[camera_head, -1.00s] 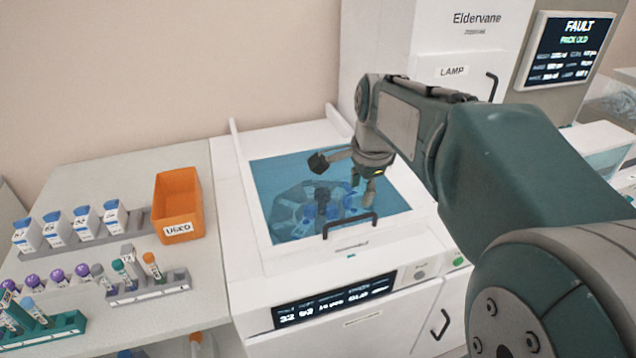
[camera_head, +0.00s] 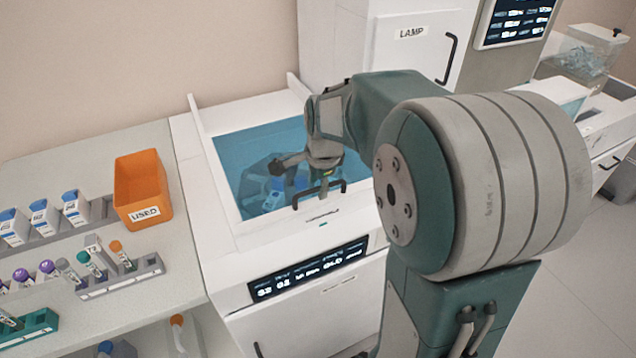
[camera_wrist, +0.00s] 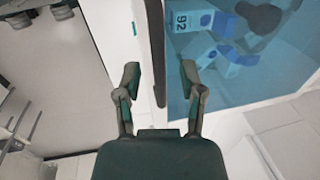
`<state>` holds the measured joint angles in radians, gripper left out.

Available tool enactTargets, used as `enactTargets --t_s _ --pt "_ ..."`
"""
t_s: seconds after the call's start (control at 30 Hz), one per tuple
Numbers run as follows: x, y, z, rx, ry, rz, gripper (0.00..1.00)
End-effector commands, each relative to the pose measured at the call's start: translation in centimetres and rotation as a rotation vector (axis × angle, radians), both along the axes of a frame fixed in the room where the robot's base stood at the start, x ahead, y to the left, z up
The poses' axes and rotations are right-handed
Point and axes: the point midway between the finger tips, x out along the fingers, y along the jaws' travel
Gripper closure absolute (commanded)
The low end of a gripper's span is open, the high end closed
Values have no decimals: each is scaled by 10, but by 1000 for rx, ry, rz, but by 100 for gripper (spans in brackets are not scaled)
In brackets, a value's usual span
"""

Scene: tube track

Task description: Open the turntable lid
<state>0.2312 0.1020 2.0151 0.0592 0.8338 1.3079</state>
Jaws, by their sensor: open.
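The turntable lid (camera_head: 232,150) is a clear blue pane in a white frame, lying closed on the white machine. Its black bar handle (camera_head: 343,185) is at the pane's front edge. In the wrist view the handle (camera_wrist: 156,40) runs between the two fingertips of my gripper (camera_wrist: 160,76), which is open and empty. I cannot tell whether a finger touches it. In the head view my gripper (camera_head: 323,187) points down at the handle and hides part of it. White and blue tubs show dimly through the lid (camera_wrist: 285,60).
An orange bin (camera_head: 148,185) marked USED stands on the counter left of the machine, beside racks of bottles and capped tubes (camera_head: 120,275). A lit display (camera_head: 310,268) is on the machine's front. A white LAMP cabinet (camera_head: 415,45) stands behind, to the right.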

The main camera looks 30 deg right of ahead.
Motion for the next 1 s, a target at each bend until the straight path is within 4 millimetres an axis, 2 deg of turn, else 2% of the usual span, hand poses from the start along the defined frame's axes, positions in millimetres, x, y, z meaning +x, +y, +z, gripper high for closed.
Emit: enactTargets --t_s 0.2,0.23,0.27,0.3,0.33,0.6,0.73,0.87,1.0 --pt "0 0 0 0 0 0 49" --pt "0 0 -1 0 0 0 58" --pt "0 0 0 0 0 0 71" --pt "0 0 0 0 0 0 89" --pt "0 0 0 0 0 0 100" --pt "0 0 -1 0 1 1 100" --pt "7 0 -1 0 1 1 100" --pt "24 0 -1 0 1 1 100" --pt "56 0 -2 0 1 2 100"
